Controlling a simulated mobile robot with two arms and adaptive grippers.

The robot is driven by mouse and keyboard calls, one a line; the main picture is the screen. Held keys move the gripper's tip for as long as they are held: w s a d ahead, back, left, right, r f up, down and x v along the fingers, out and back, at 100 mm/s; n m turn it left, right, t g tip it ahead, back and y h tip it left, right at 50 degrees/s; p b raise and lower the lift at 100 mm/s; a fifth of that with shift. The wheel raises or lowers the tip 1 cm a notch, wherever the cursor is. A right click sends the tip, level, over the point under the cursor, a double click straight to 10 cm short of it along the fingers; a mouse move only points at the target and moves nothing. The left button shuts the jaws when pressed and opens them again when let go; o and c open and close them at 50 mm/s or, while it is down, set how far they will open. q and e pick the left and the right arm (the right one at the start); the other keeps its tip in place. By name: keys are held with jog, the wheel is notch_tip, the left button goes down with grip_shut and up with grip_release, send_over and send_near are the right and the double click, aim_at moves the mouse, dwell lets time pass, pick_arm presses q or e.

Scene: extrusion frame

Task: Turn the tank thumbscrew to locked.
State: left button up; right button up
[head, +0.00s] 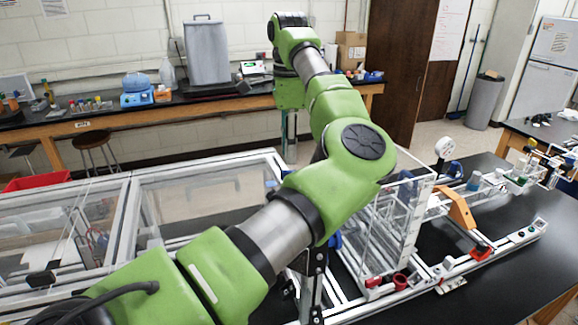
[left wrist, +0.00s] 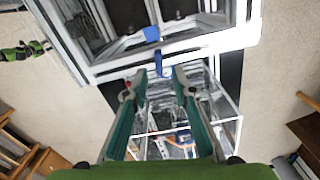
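The clear-walled tank (head: 408,225) stands on the black bench right of my left arm, which hides part of it. In the left wrist view two small blue fittings show on and by the pale frame: an upper one (left wrist: 152,34) and a lower one (left wrist: 158,64). The lower one may be the thumbscrew; I cannot tell its setting. My left gripper (left wrist: 156,82) is open, with nothing between its teal fingers. The lower blue fitting appears just beyond the gap between the fingertips, with no contact visible. In the head view the left gripper (head: 289,145) hangs downward, small and far off. My right gripper is not seen.
A large glazed extrusion frame (head: 130,200) fills the left of the bench. A dial gauge (head: 444,148) and an orange bracket (head: 459,208) stand right of the tank. The black bench top (head: 510,270) is clear at the front right.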

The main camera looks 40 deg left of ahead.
pick_arm(q)
notch_tip(320, 180, down, 4)
jog(key=shift+r+p, duration=0.1)
jog(key=shift+p, duration=0.6)
jog(key=shift+s+d+f, duration=0.1)
jog(key=shift+s+f, duration=0.05)
jog(key=shift+f, duration=0.6)
grip_shut()
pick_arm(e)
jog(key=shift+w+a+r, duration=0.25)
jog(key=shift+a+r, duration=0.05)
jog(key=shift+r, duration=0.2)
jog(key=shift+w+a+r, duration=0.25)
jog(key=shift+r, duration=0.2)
